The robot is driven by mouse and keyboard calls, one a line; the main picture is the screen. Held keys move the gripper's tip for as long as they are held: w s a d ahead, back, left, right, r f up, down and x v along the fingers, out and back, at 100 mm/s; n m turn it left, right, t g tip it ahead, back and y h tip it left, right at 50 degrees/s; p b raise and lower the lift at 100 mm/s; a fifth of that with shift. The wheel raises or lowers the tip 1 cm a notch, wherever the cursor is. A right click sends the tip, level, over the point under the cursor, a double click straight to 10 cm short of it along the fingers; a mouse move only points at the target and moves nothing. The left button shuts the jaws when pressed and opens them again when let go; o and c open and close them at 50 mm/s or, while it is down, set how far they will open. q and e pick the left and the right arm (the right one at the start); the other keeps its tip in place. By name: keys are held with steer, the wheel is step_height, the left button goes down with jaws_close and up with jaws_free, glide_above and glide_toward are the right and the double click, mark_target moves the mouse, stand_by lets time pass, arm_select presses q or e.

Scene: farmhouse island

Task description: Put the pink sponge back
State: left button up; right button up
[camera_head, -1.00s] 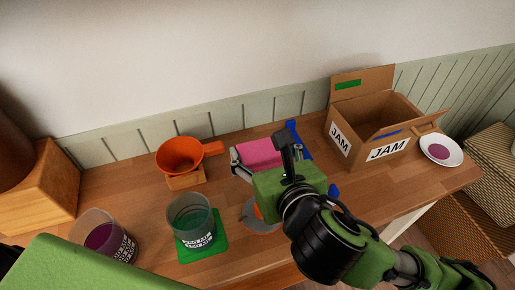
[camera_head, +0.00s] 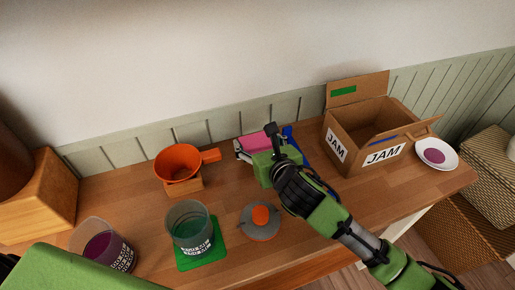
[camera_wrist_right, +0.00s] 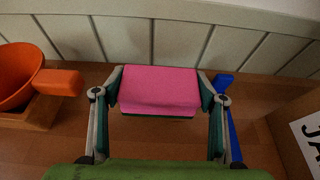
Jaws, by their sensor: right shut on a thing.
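The pink sponge (camera_wrist_right: 160,90) sits between the two fingers of my right gripper (camera_wrist_right: 160,98) in the right wrist view, with a dark layer along its lower edge. The right gripper is shut on it. In the head view the sponge (camera_head: 258,142) shows near the back of the wooden counter, partly covered by my gripper (camera_head: 256,150) and wrist. I cannot tell whether the sponge touches the counter. My left gripper is not in view.
A blue object (camera_head: 298,147) lies right of the sponge. A cardboard JAM box (camera_head: 350,150) and a plate (camera_head: 452,160) are right. Tumblers and a grey-orange disc (camera_head: 260,222) stand in front.

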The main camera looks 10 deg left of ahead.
mark_target(258, 150)
steer(key=shift+f, duration=1.45)
steer(key=shift+f, duration=0.15)
steer(key=o, duration=1.2)
steer(key=shift+r, duration=0.2)
steer(key=v, duration=1.2)
steer(key=shift+r, duration=0.1)
